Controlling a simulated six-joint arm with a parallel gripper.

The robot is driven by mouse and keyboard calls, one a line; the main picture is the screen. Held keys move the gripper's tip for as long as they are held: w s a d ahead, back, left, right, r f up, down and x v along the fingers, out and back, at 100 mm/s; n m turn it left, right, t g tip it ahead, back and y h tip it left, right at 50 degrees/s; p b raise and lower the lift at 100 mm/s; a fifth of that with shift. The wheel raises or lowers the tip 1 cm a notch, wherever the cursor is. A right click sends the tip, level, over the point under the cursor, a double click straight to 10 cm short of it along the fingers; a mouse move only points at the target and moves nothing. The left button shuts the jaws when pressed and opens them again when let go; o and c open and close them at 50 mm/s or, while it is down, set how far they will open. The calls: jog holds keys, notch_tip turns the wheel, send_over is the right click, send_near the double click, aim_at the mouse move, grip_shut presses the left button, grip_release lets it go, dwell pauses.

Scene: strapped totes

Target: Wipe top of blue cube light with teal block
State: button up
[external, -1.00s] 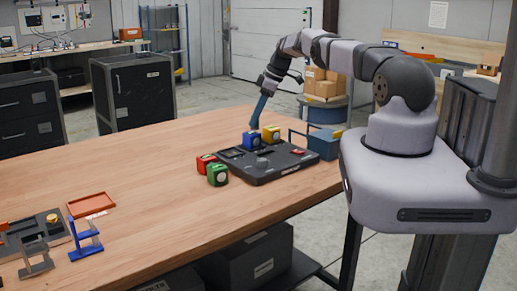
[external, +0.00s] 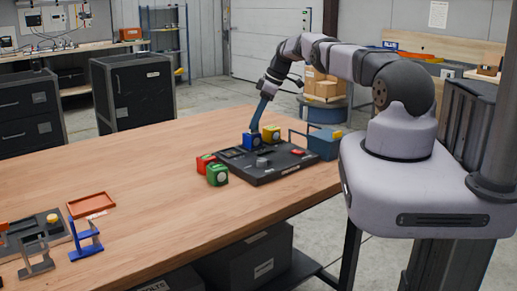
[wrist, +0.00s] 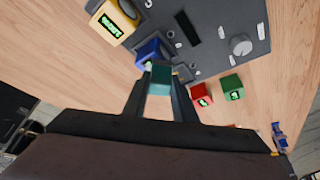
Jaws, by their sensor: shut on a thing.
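The blue cube light (external: 251,143) sits at the back left part of the dark console (external: 285,166). It also shows in the wrist view (wrist: 149,50), partly hidden. My gripper (wrist: 161,88) points down over the cube and is shut on the teal block (wrist: 160,80). In the external view my gripper (external: 258,125) is just above the blue cube, and the teal block cannot be made out there. The block overlaps the cube's near edge in the wrist view. I cannot tell whether they touch.
A yellow cube light (external: 271,134) stands close beside the blue one. Red (external: 205,162) and green (external: 217,174) cube lights stand left of the console. A blue-grey tote (external: 324,144) stands at its right. An orange tray (external: 91,204) lies on the open wooden tabletop at left.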

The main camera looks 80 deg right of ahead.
jog(key=shift+f+b, duration=0.3)
jog(key=shift+f, duration=0.2)
jog(key=shift+r, duration=0.25)
jog(key=shift+s+a+r+p, duration=0.1)
jog(key=shift+s+a+p, duration=0.2)
jog(key=shift+p, duration=0.5)
jog(key=shift+s+a+f+p, duration=0.25)
jog(key=shift+s+a+p, duration=0.9)
jog(key=shift+p, duration=0.3)
notch_tip(320, 180, up, 6)
jog(key=p, duration=0.3)
jog(key=shift+r, duration=0.1)
